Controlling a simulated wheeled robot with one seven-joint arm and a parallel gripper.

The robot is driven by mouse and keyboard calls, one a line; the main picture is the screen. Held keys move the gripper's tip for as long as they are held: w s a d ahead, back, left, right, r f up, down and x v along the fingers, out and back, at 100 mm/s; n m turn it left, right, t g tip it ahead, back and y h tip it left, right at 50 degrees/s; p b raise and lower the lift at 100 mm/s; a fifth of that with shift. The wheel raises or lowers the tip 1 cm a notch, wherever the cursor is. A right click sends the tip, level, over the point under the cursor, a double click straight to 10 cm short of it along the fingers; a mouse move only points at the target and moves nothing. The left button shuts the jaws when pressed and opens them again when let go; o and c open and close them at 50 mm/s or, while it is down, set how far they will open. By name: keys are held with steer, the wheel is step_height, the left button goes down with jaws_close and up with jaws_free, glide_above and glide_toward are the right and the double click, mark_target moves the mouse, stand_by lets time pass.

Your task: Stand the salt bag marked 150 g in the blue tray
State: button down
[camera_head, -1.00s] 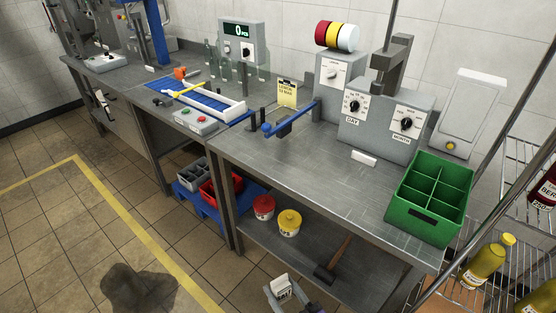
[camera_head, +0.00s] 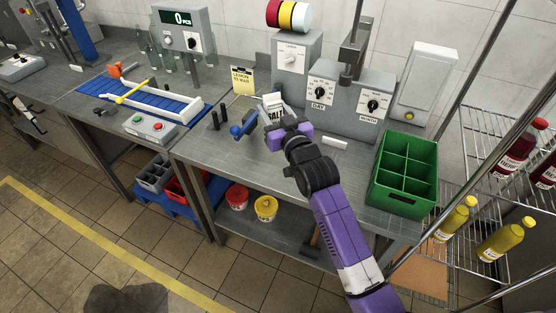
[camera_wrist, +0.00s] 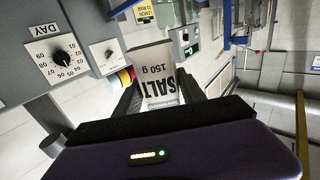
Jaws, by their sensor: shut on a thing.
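The white salt bag (camera_wrist: 150,78), printed SALT 150 g, is between the fingers of my gripper (camera_wrist: 158,100) in the wrist view. My gripper is shut on it. In the head view the bag (camera_head: 272,106) is upright or nearly so, seen above the middle of the bench, with my gripper (camera_head: 279,121) partly covering its lower part. A blue ribbed bed (camera_head: 160,108) with a white rail lies on the bench to the left. I cannot tell whether it is the blue tray; no other plain blue tray is clear to me.
A green divided crate (camera_head: 375,186) stands at the bench's right end. DAY and MONTH dial boxes (camera_head: 345,115) stand behind my arm. A blue-knobbed lever (camera_head: 237,130) and a yellow note (camera_head: 242,80) are left of the bag. Red and yellow tubs (camera_head: 266,208) sit on the lower shelf.

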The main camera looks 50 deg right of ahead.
steer(key=shift+s+d+r, duration=0.1)
steer(key=shift+d+r, duration=0.75)
steer(key=shift+r, duration=0.2)
glide_above(278, 165)
step_height(278, 165, down, 15)
steer(key=shift+s+f+b, duration=0.1)
steer(key=shift+f+b, duration=1.9)
steer(key=shift+f, duration=0.35)
steer(key=shift+f, duration=0.2)
steer(key=c, duration=0.7)
jaws_free()
steer(key=shift+r, duration=0.15)
